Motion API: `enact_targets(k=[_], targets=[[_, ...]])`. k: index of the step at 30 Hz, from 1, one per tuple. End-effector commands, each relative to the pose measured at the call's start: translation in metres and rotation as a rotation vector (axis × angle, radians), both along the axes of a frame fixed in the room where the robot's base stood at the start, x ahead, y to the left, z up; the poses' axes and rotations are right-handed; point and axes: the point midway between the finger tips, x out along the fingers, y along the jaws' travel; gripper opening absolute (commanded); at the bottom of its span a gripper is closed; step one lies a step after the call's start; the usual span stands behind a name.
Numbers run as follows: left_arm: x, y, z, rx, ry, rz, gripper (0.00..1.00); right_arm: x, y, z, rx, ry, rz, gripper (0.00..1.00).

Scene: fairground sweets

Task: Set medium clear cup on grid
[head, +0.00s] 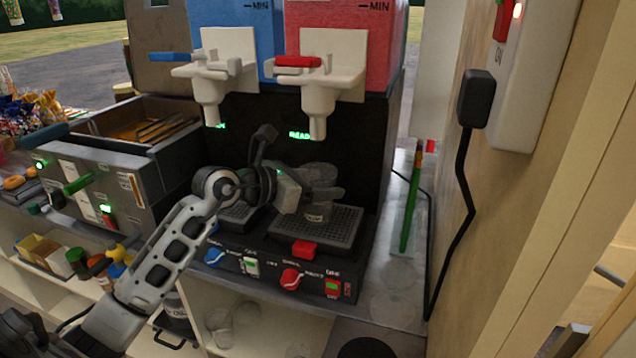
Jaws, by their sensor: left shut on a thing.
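A clear cup (317,212) is at the right-hand machine bay, below the white nozzle of the red tank. My left gripper (308,186) is shut on it, and its fingers hide part of the cup. The cup looks upright, with its base over the dark right grid (345,225); I cannot tell whether it touches the grid. A second dark grid (238,215) lies to the left, under the blue tank's nozzle, partly hidden by my gripper. My right gripper is not in view.
The red-handled nozzle (318,125) hangs close above the cup, and the blue-handled nozzle (210,110) is left of it. More clear cups (220,325) are on the shelf below.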

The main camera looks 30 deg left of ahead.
Motion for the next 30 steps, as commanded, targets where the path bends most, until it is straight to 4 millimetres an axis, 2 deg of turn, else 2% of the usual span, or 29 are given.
enact_targets(k=[5,6,8,9,20,23,30], targets=[[0.0,0.0,0.0,0.0,0.0,0.0,0.4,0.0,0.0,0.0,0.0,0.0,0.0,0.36],[0.0,0.0,0.0,0.0,0.0,0.0,0.66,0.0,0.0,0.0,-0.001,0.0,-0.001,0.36],[0.0,0.0,0.0,0.0,0.0,0.0,0.83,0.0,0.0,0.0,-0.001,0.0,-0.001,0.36],[0.0,0.0,0.0,0.0,0.0,0.0,0.86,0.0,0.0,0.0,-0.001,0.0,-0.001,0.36],[-0.002,0.002,0.0,0.0,0.0,0.001,0.86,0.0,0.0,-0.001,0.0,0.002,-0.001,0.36],[-0.015,0.007,0.003,0.003,0.0,0.001,0.86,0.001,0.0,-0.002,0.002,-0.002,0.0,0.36],[-0.064,0.029,0.017,0.004,0.002,0.001,0.86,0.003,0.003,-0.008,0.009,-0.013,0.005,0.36]])
